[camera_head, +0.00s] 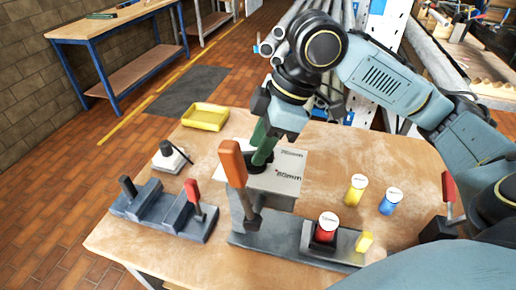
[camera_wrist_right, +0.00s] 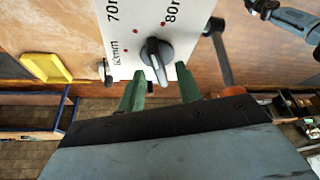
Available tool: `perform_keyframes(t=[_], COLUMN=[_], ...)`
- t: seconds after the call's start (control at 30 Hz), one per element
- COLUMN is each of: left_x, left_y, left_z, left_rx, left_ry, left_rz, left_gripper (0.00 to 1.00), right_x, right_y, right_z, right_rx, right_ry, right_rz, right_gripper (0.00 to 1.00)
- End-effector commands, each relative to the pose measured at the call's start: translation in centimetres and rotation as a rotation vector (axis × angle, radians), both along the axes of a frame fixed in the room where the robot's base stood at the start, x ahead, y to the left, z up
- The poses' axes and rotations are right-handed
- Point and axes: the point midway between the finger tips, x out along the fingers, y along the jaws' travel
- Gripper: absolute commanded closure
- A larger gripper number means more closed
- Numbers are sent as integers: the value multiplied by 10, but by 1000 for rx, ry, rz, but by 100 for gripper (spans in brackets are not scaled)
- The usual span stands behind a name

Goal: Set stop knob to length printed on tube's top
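The stop knob (camera_wrist_right: 157,54) is dark grey with a pale pointer bar, on a white panel (camera_wrist_right: 120,20) with red dots and labels reading 60, 70 and 80 mm. In the head view the right gripper (camera_head: 262,150) reaches the panel and hides most of the knob. A red tube (camera_head: 326,232) with a white top stands in the grey fixture (camera_head: 275,238); its print is too small to read. My left gripper is out of view.
A yellow tube (camera_head: 355,190) and a blue tube (camera_head: 390,201) stand at the right. An orange-handled lever (camera_head: 234,168) rises beside the panel. A grey block with a red handle (camera_head: 194,195) and a yellow tray (camera_head: 205,117) are at the left. The table's front left is bare.

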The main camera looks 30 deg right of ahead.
Motion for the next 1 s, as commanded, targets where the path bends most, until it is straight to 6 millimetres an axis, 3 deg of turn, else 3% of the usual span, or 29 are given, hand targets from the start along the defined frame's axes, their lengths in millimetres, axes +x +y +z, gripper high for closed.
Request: perform_keyframes(t=[0.17,0.43,0.7,0.87,1.0], left_x=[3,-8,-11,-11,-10], left_y=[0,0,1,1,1], left_z=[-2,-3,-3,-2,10], left_rx=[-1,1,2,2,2], left_ry=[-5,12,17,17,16], left_rz=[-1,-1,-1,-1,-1], left_gripper=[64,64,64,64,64], right_x=[2,2,2,2,2], right_y=[4,4,4,4,4], right_z=[-10,-11,-11,-10,-7], right_rx=[0,0,0,0,0], right_ry=[0,-1,-1,0,4], right_rz=[0,0,0,3,45], right_gripper=[65,65,100,100,100])
